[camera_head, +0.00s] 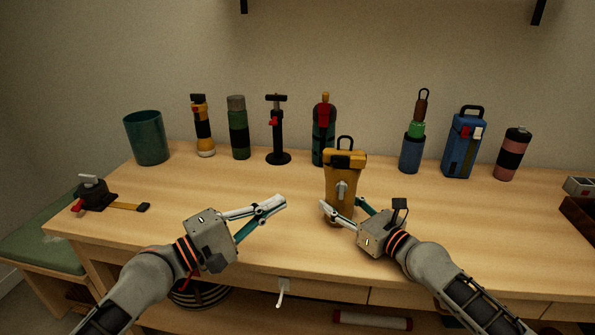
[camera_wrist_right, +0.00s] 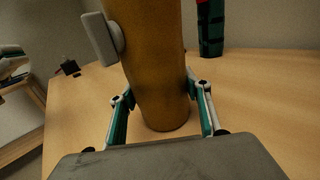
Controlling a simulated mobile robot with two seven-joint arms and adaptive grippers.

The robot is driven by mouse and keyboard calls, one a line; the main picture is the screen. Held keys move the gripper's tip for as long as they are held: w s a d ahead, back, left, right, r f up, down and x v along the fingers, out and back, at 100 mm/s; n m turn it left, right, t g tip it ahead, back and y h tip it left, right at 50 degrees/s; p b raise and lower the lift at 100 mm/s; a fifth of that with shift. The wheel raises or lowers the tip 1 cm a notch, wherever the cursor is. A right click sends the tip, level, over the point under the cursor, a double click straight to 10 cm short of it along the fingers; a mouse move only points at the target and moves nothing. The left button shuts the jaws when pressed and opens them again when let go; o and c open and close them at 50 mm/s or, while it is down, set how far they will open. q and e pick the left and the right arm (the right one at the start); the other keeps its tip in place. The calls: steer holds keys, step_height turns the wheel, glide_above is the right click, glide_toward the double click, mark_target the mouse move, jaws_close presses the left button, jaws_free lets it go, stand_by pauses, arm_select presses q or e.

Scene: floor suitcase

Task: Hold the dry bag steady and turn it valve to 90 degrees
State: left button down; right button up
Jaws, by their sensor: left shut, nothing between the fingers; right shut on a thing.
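The yellow dry bag (camera_head: 340,195) stands upright on the wooden table, with a dark loop handle on top. Its grey valve (camera_head: 342,188) is on the front face. The bag also fills the middle of the right wrist view (camera_wrist_right: 160,75), with the valve (camera_wrist_right: 101,38) at its upper left. My right gripper (camera_head: 341,207) is shut on the lower part of the bag, with a finger on either side (camera_wrist_right: 160,108). My left gripper (camera_head: 281,203) is shut and empty, to the left of the bag and apart from it.
Along the back stand a teal cup (camera_head: 150,140), a green bottle (camera_head: 238,128), a black pump (camera_head: 277,135), a red-and-green bottle (camera_head: 323,135), a blue container (camera_head: 463,145) and a pink-and-black bottle (camera_head: 511,154). A black strap item (camera_head: 95,194) lies at left.

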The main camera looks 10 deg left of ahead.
steer(key=o, duration=1.5)
steer(key=shift+s+d, duration=0.1)
